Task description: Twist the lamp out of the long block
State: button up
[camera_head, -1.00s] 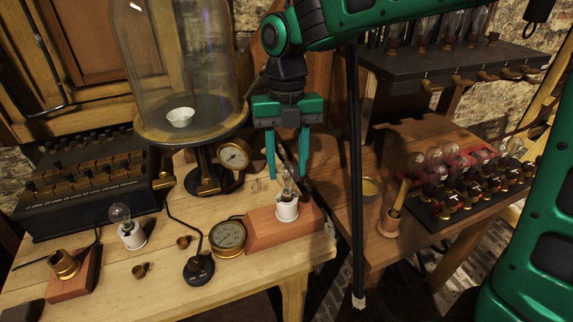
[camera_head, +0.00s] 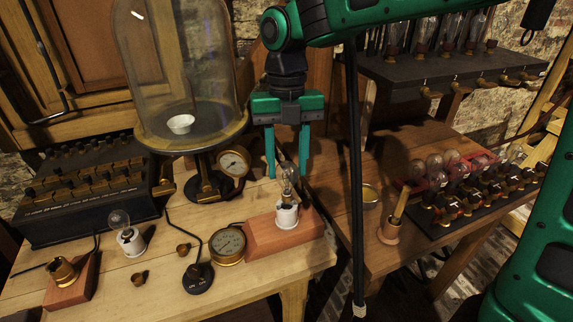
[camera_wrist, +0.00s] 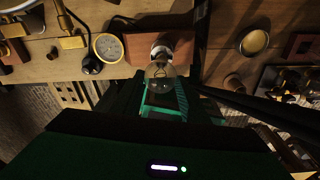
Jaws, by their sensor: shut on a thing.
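The long block (camera_head: 262,238) is a reddish wooden bar on the light table. A white lamp holder (camera_head: 287,215) stands upright on it, with a clear glass lamp (camera_head: 288,190) in it. The lamp also shows in the wrist view (camera_wrist: 160,72), straight ahead of my fingers. My green gripper (camera_head: 287,170) points down over the lamp, one finger on each side of the bulb's upper part, and is shut on it. The exact contact of fingers and glass is hard to make out. The lamp's base is hidden in the holder.
A pressure gauge (camera_head: 228,243) sits against the block's left end. A glass bell jar (camera_head: 187,75) on a stand rises behind left. Another lamp (camera_head: 119,220) in a white holder stands left. A wooden cup with a rod (camera_head: 391,229) and a row of bulbs (camera_head: 452,160) are right.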

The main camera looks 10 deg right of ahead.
jog(key=shift+r, duration=2.05)
